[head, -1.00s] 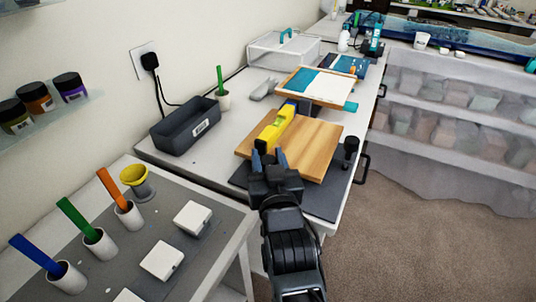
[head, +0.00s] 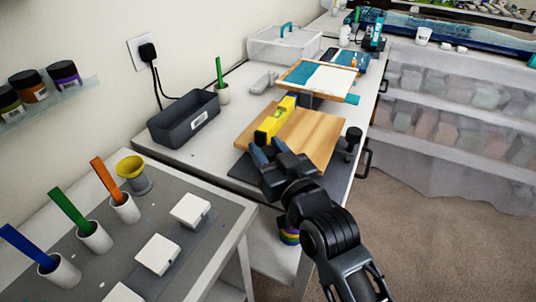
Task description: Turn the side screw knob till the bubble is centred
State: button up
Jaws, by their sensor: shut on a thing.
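The yellow spirit level (head: 279,114) lies on the wooden board (head: 311,138), running from its near left edge toward the back. Its bubble is too small to read. My gripper (head: 265,151) is at the board's near left edge, just below the level's near end. Its jaws are shut on the side screw knob, which they and the wrist hide. Another black knob (head: 353,136) stands upright at the board's right side, apart from my gripper.
The board sits over a dark mat (head: 244,172) on the white table. A dark bin (head: 184,119) is to the left, a teal and white panel (head: 318,78) behind.

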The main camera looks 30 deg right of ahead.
jog(key=shift+f+n+y+b, duration=0.1)
jog(key=shift+n+y+b, duration=1.75)
jog(key=shift+b, duration=1.75)
jog(key=shift+r+g+y+b, duration=0.2)
jog(key=shift+g+y+b, duration=0.2)
jog(key=shift+y+b, duration=0.65)
jog(key=o, duration=0.9)
jog(key=shift+o, duration=0.2)
jog(key=shift+f, duration=0.1)
jog(key=b+v, duration=0.1)
jog(key=v, duration=0.7)
jog(key=shift+o, duration=0.2)
jog(key=shift+w, duration=0.1)
